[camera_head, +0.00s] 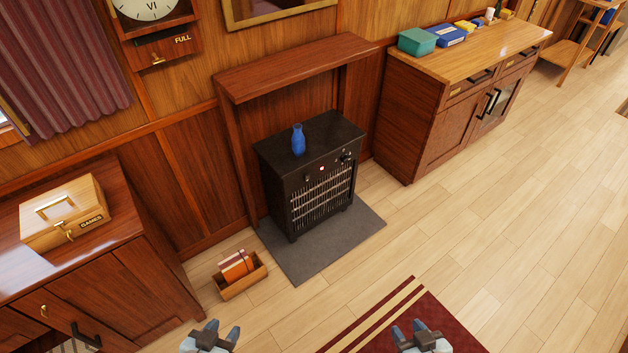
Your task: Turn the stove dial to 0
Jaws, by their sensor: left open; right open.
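A black stove (310,175) with a slatted front stands on a grey floor mat under a wooden mantel. Near the top of its front are a small dark knob on the left (308,177), a red light (322,168) and a dial (346,157) on the right. The dial's setting is too small to read. A blue vase (298,140) stands on the stove top. My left gripper (210,334) is open and empty at the bottom edge. My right gripper (420,332) is open and empty at the bottom, right of it. Both are well apart from the stove.
A small wooden box with books (240,274) sits on the floor left of the grey mat (325,247). A cabinet (130,260) with a games box (65,212) is at left. A sideboard (415,125) is right of the stove.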

